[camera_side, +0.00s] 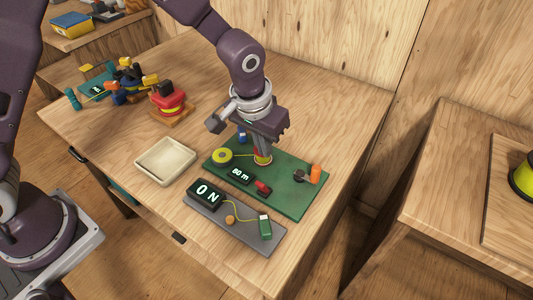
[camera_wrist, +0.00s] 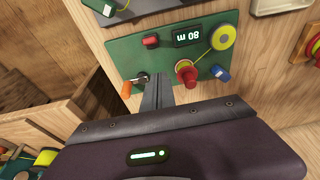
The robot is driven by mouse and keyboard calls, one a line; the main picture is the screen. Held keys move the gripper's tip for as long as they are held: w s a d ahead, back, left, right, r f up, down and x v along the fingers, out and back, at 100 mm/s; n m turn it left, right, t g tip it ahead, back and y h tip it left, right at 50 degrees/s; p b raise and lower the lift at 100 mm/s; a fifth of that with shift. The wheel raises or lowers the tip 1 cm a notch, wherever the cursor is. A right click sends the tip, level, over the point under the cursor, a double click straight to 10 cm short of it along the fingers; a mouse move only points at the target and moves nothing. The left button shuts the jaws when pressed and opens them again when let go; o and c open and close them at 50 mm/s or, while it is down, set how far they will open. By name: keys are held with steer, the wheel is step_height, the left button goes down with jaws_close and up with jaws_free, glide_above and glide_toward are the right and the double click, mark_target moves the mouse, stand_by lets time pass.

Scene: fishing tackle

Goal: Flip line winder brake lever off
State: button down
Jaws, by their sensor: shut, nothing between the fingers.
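The green winder board (camera_side: 292,204) lies on the wooden table, with a yellow spool (camera_side: 222,156) and an "80 m" display (camera_side: 240,175). An orange-handled lever (camera_side: 316,172) with a dark pivot stands near its right end; it also shows in the wrist view (camera_wrist: 126,89). A red knob (camera_wrist: 186,72) is partly hidden behind my fingers in the side view. My gripper (camera_side: 263,157) is shut and empty, pointing down over the board. In the wrist view its fingertips (camera_wrist: 158,80) lie between the lever and the knob. Contact with either cannot be told.
A red piece (camera_side: 263,188) and a blue piece (camera_side: 242,137) sit on the green board. An empty cream tray (camera_side: 166,160) lies left.

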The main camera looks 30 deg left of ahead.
steer(key=s+r, duration=0.3)
steer(key=r, duration=0.1)
steer(key=shift+s+r, duration=0.15)
steer(key=shift+s, duration=0.25)
steer(key=s+a+r+t, duration=0.1)
steer(key=s+a+r, duration=0.75)
steer(key=r, duration=0.35)
steer(key=s+a+r+t, duration=0.1)
steer(key=s+a, duration=0.1)
steer(key=s, duration=0.4)
steer(key=s+a+r+t, duration=0.1)
steer(key=s+a, duration=0.2)
steer(key=s, duration=0.3)
steer(key=shift+s+a+r, duration=0.3)
steer(key=shift+r, duration=0.05)
